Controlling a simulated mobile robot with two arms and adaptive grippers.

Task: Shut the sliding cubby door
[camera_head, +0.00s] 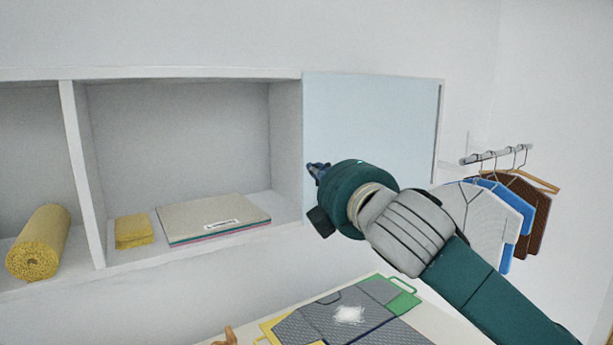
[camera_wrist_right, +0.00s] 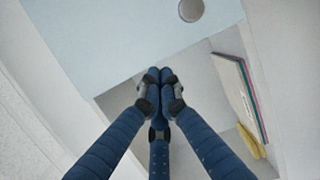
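The sliding cubby door (camera_head: 375,120) is a pale blue panel at the right end of the white wall cubby (camera_head: 200,73). The middle compartment left of it stands open. In the right wrist view the door (camera_wrist_right: 110,45) fills the upper part, with a round grey disc (camera_wrist_right: 191,10) on it. My right gripper (camera_head: 316,168) is at the door's left edge, beside the opening. In the wrist view its blue fingers (camera_wrist_right: 160,76) are together with nothing seen between them, overlapping the door's edge; I cannot tell whether they touch it. My left gripper is not in view.
The open compartment holds folded yellow cloth (camera_head: 134,231) and a flat stack of folders (camera_head: 212,218). A yellow roll (camera_head: 40,243) lies in the left compartment. Below is a table (camera_head: 438,333) with folded grey items (camera_head: 335,318). Clothes on hangers (camera_head: 505,205) hang at right.

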